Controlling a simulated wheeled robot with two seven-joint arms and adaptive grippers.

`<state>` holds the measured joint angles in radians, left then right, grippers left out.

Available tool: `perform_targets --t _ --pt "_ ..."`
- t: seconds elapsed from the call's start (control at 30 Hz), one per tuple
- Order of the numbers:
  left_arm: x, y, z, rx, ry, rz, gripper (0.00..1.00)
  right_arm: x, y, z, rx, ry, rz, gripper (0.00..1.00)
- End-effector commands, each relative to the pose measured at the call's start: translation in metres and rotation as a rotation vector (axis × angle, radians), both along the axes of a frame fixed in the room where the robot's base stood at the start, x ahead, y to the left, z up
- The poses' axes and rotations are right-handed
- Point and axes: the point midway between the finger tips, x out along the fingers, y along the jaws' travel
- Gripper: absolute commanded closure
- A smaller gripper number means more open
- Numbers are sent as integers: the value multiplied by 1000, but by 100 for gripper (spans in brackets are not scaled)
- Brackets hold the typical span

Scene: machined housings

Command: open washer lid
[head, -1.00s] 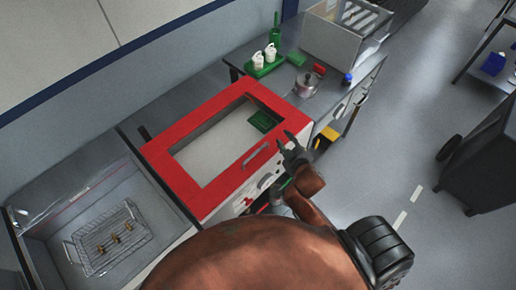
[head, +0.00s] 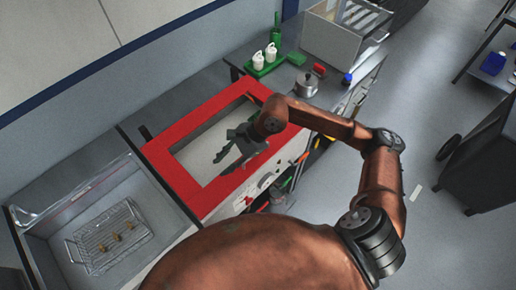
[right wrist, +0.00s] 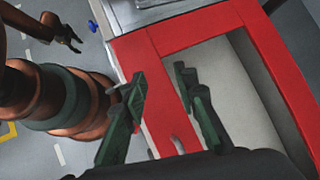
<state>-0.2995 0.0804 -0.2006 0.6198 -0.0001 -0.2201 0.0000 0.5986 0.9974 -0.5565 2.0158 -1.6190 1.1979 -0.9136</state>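The washer lid (head: 200,120) is a flat red frame around a clear window and lies closed on the washer (head: 262,186). My right gripper (head: 222,150) hangs over the front part of the lid, with its forearm reaching in from the right. In the right wrist view its two green fingers (right wrist: 160,82) are apart and empty above the red strip. A pale grey handle (right wrist: 178,144) shows on that strip below the fingertips; the gripper hides it in the head view. A second gripper, apparently my left (right wrist: 72,40), shows small in the right wrist view with its jaws apart.
A sink with a wire basket (head: 108,232) is at the left. On the right counter stand a green tray (head: 263,66) with white bottles, a kettle (head: 306,86) and a blue item (head: 347,79). A dark cart (head: 485,155) stands on the floor at right.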

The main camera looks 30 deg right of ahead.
Motion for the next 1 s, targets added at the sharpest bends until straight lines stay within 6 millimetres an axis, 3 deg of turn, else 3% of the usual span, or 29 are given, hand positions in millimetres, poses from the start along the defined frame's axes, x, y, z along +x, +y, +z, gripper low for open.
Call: perform_targets --t 0.03,0.1,0.2,0.33,0.47,0.8,1.0 --pt "0 0 1 0 0 0 60 10 -30 -8 -137 -37 24 73" --pt "0 0 1 0 0 0 60 21 -69 -16 -303 -66 50 73" --pt "0 0 1 0 0 0 60 32 -115 -18 -479 -86 66 73" --pt "0 0 1 0 -1 0 60 38 -148 -15 -601 -90 72 73" --pt "0 0 3 0 -1 0 60 40 -156 -22 -631 -86 73 73" --pt "1 0 11 0 -2 1 60 48 -152 -72 -627 -85 73 73" --pt "1 0 13 0 -2 1 60 52 -151 -89 -627 -87 73 73"
